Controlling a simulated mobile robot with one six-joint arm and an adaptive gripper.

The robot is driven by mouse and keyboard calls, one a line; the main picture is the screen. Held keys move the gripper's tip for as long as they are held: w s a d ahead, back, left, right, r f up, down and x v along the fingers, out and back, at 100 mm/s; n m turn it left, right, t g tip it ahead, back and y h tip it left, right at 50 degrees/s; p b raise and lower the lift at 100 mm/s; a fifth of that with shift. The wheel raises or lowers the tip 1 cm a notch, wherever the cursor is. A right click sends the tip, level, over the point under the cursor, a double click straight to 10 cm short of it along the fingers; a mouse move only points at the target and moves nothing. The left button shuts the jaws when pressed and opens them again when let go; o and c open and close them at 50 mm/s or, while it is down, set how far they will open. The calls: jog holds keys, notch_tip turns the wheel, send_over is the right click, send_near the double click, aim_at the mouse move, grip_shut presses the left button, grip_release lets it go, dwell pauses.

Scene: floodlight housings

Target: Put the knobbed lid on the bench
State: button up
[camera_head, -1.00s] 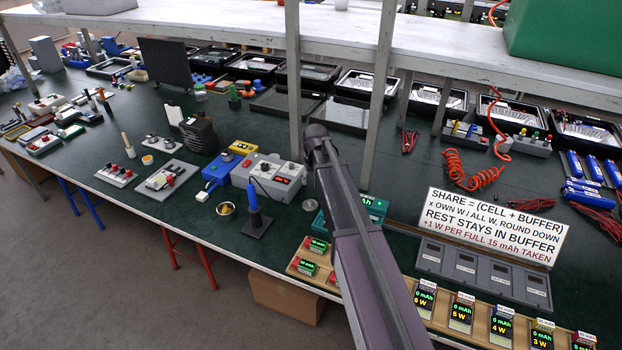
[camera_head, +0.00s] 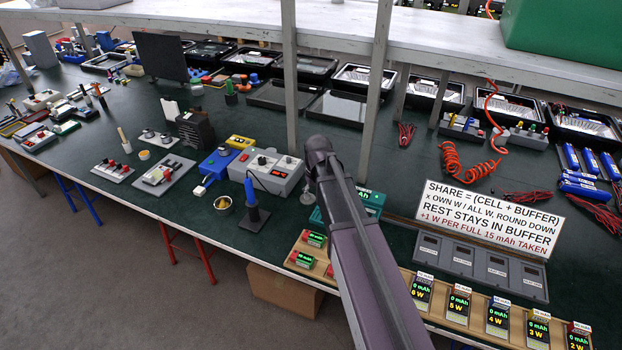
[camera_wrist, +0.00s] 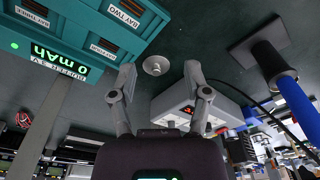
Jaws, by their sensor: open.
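The knobbed lid (camera_wrist: 156,66) is a small round pale-metal disc with a knob at its middle, lying on the dark green bench (camera_wrist: 205,30). In the head view the lid (camera_head: 306,198) shows just left of my arm, partly hidden by it. My gripper (camera_wrist: 160,76) is open in the wrist view, with one finger on each side of the lid in the picture. The fingers look empty and apart from the lid; the remaining distance is hard to tell. In the head view the fingers are hidden by my arm.
A grey box with red displays (camera_head: 266,170) stands close left of the lid. The teal buffer unit (camera_head: 372,203) is close on its right. A soldering iron stand (camera_head: 254,217) and a small brass-coloured pot (camera_head: 223,204) are further left. A shelf post (camera_head: 376,90) rises behind my arm.

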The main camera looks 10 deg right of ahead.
jog(key=s+m+g, duration=0.1)
jog(key=s, duration=1.6)
jog(key=shift+a, duration=0.2)
